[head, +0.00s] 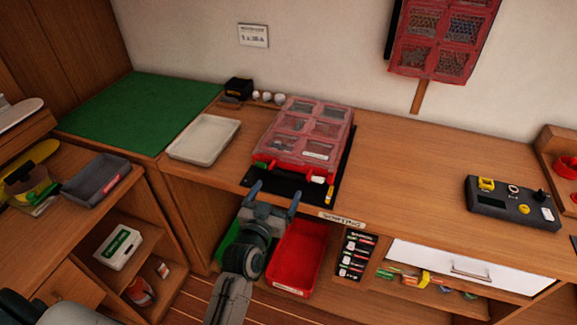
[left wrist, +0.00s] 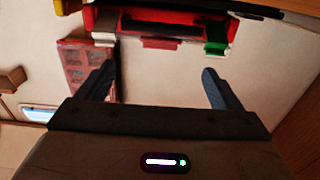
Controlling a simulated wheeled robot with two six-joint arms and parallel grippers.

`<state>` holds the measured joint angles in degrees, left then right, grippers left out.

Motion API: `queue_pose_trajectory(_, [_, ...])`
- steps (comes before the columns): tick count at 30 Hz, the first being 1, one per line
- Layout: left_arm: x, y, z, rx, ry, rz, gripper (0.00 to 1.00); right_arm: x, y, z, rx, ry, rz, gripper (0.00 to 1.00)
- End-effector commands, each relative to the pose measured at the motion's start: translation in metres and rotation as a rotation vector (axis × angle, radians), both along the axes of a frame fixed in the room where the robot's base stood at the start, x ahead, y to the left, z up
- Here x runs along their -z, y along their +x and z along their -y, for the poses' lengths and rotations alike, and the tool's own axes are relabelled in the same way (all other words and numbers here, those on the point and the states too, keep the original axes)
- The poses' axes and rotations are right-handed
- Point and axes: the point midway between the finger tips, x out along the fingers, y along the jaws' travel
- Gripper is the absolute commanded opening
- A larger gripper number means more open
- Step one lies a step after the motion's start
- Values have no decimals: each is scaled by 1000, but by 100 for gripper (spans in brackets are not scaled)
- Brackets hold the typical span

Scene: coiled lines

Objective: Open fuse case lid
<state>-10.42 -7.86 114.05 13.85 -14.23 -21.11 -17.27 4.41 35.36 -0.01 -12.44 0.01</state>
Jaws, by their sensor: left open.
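The fuse case (head: 304,130) is red with a clear, windowed lid that looks closed. It lies on a black mat (head: 262,184) on the bench, with bright red parts along its front edge. In the left wrist view its red front (left wrist: 165,20) crosses the top, with a white tab (left wrist: 103,39) at left and a green tab (left wrist: 215,40) at right. My left gripper (head: 275,191) is open and empty, in front of the case near the bench edge and apart from it. My right gripper is not in view.
A white tray (head: 204,138) and green mat (head: 139,112) are left of the case. A red bin (head: 297,258) sits below the bench edge. Another red case (head: 444,39) hangs on the wall. The bench between is clear.

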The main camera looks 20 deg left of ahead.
Motion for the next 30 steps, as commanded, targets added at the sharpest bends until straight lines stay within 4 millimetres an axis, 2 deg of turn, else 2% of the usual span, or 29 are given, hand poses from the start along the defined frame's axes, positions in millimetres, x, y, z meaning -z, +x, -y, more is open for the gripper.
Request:
queue_pose_trajectory(9, [-4,60,2,1,2,-1,87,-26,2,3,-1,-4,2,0])
queue_pose_trajectory(15, [-1,88,3,0,1,-3,87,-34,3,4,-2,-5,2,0])
queue_pose_trajectory(20, [1,98,3,0,1,-3,87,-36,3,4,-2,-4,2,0])
queue_pose_trajectory(28, [1,99,3,0,1,-3,87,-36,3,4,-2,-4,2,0])
queue_pose_trajectory(29, [1,99,3,0,1,-3,85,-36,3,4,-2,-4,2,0])
queue_pose_trajectory(30, [1,99,3,0,1,-3,77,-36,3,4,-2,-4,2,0])
